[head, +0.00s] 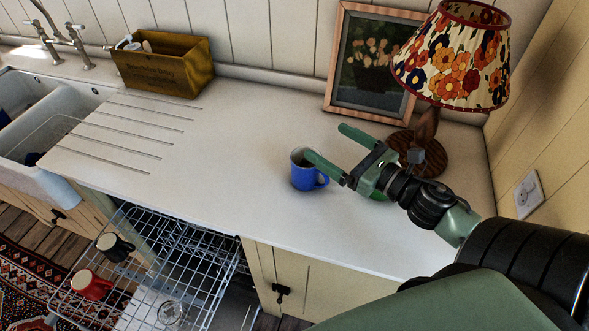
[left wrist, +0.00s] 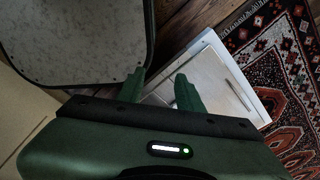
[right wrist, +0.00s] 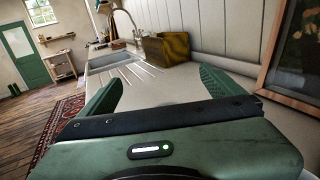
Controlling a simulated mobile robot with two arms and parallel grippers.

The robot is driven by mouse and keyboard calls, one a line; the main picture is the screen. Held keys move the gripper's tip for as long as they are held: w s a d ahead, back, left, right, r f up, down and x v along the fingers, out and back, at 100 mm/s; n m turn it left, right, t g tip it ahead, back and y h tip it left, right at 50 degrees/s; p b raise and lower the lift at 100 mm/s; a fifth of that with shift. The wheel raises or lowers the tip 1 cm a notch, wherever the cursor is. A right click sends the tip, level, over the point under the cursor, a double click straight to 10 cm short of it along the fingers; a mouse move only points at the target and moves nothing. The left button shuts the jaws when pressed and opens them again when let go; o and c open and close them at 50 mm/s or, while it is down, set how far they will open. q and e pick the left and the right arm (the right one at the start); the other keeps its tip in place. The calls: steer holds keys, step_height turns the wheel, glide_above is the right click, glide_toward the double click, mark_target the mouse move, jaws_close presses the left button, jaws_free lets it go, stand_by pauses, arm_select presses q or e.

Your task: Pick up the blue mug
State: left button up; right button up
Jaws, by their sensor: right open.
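The blue mug (head: 306,175) stands upright on the white counter, with its handle to the right in the head view. My right gripper (head: 327,142) is open and empty. In the head view one fingertip overlaps the mug's rim; I cannot tell whether it touches. The other finger is behind and to the right. The right wrist view shows both fingers (right wrist: 163,88) wide apart, with no mug visible between them. My left gripper (left wrist: 160,76) shows only in its wrist view, its fingers apart and empty, away from the counter.
A lamp (head: 456,58) and picture frame (head: 373,62) stand behind my right gripper. A wooden box (head: 165,66) stands at the back left. Below, the open dish rack (head: 185,245) holds a red mug (head: 91,285) and a black mug (head: 114,246). The counter's middle is clear.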

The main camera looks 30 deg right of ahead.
mark_target(327, 181)
step_height(327, 181, down, 3)
steer(key=shift+b, duration=1)
steer(key=f, duration=0.3)
steer(key=f+b, duration=0.1)
steer(key=f, duration=0.3)
steer(key=f+b, duration=0.1)
steer(key=f, duration=0.2)
steer(key=shift+s+d+f, duration=0.1)
steer(key=shift+s+f, duration=0.05)
steer(key=shift+s, duration=0.25)
steer(key=shift+w+a+r, duration=0.2)
steer(key=shift+w+r, duration=0.1)
steer(key=shift+w, duration=0.3)
steer(key=shift+w+f, duration=0.15)
steer(key=shift+w, duration=0.1)
steer(key=p+x, duration=0.2)
steer(key=x, duration=0.3)
steer(key=shift+w+a, duration=0.2)
steer(key=shift+w, duration=0.3)
arm_select(q)
steer(key=f, duration=0.3)
steer(key=shift+s+d, duration=0.1)
steer(key=shift+s, duration=0.2)
arm_select(e)
steer(key=shift+s, duration=0.1)
